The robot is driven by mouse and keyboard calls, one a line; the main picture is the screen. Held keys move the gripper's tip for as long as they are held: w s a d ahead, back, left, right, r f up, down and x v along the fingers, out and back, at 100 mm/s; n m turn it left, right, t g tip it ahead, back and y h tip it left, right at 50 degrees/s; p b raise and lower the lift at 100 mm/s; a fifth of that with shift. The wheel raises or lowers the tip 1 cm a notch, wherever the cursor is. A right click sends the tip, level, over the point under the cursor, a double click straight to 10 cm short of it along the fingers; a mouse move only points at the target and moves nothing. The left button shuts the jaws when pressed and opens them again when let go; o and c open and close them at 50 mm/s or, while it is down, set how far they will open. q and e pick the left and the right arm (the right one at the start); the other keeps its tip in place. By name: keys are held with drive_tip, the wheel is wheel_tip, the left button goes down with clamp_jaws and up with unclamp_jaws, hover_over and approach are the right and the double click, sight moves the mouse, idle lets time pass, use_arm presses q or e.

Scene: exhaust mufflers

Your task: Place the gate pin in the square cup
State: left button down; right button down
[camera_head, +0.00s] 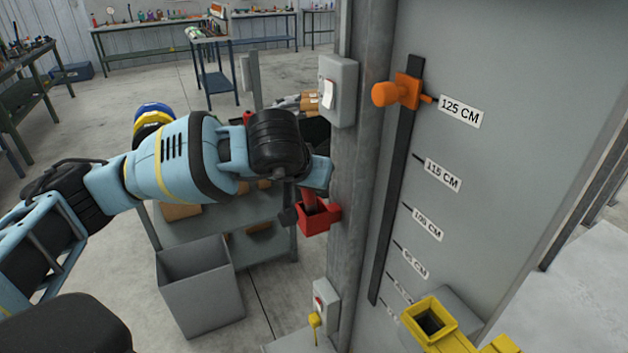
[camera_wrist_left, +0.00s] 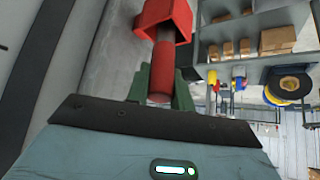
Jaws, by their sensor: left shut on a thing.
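The gate pin (camera_head: 308,198), a red cylinder, is held by my left gripper (camera_head: 302,206) beside the grey post. It also shows in the left wrist view (camera_wrist_left: 162,72), between the green fingers of the gripper (camera_wrist_left: 160,92). A red square cup (camera_head: 318,221) is fixed to the post, and it shows at the top of the wrist view (camera_wrist_left: 181,16). The pin's far end reaches into the cup's opening; how deep is hidden. My right gripper is not in view.
The grey post (camera_head: 354,200) and panel with an orange slider (camera_head: 400,92) stand close right of my arm. A yellow square socket (camera_head: 432,318) is at lower right. A switch box (camera_head: 338,90) sits above the cup. A grey bin (camera_head: 200,290) stands below.

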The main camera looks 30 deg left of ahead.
use_arm(q)
drive_tip(key=shift+w+a+g+p, duration=0.15)
drive_tip(key=shift+w+g+p, duration=0.25)
drive_tip(key=shift+w+g, duration=0.7)
drive_tip(key=shift+w, duration=0.1)
drive_tip(key=shift+w+a+f+g+h+p, duration=0.1)
drive_tip(key=shift+w+f+g+h+p, duration=0.05)
drive_tip(key=shift+w+f+g+p, duration=0.2)
drive_tip(key=shift+w+a+f+g+h+p, duration=0.1)
drive_tip(key=shift+w+f+g+h+p, duration=0.1)
drive_tip(key=shift+f+g, duration=0.2)
drive_tip(key=shift+f, duration=0.1)
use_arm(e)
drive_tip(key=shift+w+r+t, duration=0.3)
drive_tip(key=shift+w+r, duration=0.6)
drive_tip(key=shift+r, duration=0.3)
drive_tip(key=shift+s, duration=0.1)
use_arm(q)
drive_tip(key=shift+f, duration=0.2)
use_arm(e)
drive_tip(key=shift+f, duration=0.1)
use_arm(q)
drive_tip(key=c, duration=1.3)
unclamp_jaws()
drive_tip(key=shift+o, duration=0.3)
